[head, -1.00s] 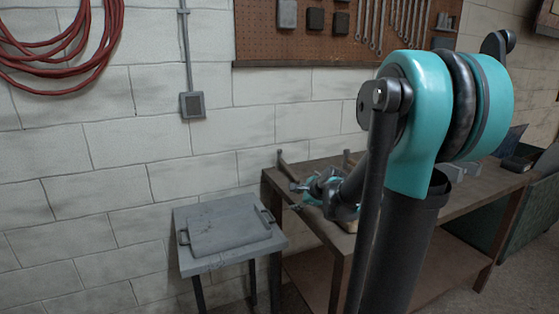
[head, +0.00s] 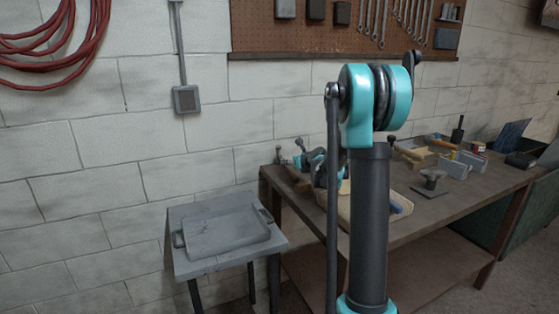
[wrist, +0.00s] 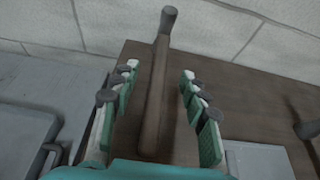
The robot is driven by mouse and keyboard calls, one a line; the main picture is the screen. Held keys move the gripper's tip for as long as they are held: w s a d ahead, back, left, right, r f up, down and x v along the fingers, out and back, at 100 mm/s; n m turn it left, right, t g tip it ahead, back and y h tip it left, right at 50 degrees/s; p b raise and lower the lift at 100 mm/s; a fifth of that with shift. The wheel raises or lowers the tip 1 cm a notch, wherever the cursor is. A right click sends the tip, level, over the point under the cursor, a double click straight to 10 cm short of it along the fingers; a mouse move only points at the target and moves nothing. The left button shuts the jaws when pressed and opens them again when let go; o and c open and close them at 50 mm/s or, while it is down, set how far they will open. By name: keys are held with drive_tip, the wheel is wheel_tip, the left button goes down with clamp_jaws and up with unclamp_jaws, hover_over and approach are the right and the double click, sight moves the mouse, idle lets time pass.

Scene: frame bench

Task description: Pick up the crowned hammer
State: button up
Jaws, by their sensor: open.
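A hammer with a long brown handle (wrist: 154,95) and a dark grey head (wrist: 168,18) lies on the brown bench, its head at the far end. I cannot make out a crown on it. My gripper (wrist: 160,72) is open, with its teal-and-white fingers on either side of the handle and visible gaps to both. In the head view my gripper (head: 306,163) is over the bench's left end, small and partly hidden by my arm. A second dark-headed tool (wrist: 308,129) shows at the right edge of the wrist view.
A small grey side table (head: 194,267) bearing a tray (head: 228,236) stands left of the bench, by the wall.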

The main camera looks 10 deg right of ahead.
drive_tip(key=x, duration=0.9)
drive_tip(key=shift+w+f, duration=0.2)
drive_tip(key=shift+f, duration=0.05)
clamp_jaws()
